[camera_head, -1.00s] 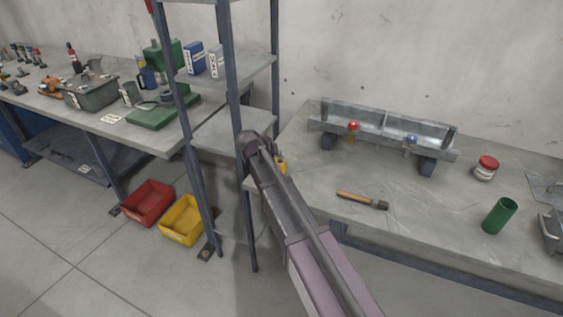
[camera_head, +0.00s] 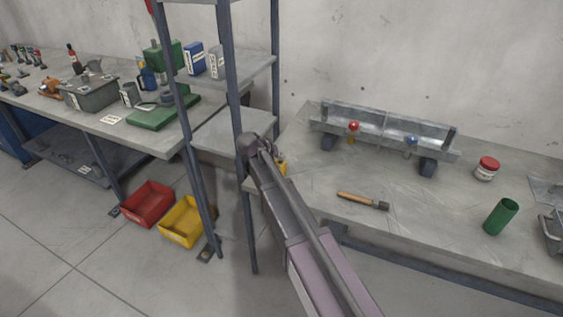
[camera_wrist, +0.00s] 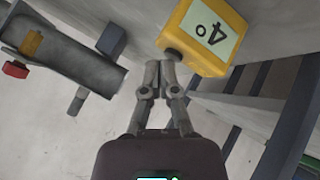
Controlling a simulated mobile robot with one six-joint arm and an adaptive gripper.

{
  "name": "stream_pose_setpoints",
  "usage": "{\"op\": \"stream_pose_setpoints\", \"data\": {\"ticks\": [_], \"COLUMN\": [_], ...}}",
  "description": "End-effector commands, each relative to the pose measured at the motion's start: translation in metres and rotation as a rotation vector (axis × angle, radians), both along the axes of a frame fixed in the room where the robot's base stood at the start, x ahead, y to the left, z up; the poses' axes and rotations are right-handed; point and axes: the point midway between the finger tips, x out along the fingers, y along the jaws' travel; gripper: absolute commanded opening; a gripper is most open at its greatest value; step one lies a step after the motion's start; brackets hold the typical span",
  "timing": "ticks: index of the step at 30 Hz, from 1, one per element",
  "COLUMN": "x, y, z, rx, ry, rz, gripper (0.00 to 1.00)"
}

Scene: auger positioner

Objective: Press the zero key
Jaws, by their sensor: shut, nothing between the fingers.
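A yellow box (camera_wrist: 215,30) is close to my gripper at the top of the wrist view. Its pale face carries dark characters that look like a 4 and a round mark, seen turned. A dark round piece (camera_wrist: 174,54) sticks out of its lower left corner; I cannot tell if this is the zero key. My gripper (camera_wrist: 162,62) is shut and empty, its fingertips just beside that dark piece; I cannot tell whether they touch. In the head view a small part of the yellow box (camera_head: 282,165) shows behind my arm, which hides the rest.
A metal trough (camera_head: 383,133) with a red knob (camera_head: 353,126) and a blue knob (camera_head: 411,139) stands on the right bench. Shelf posts (camera_head: 235,110) rise close to my arm.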

Motion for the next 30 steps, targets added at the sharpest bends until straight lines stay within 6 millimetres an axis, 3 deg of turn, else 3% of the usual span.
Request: {"op": "stream_pose_setpoints", "data": {"ticks": [30], "x": [0.0001], "y": [-0.0006], "z": [-0.0079], "rx": [0.001], "ry": [0.000], "rz": [-0.001], "gripper": [0.00]}}
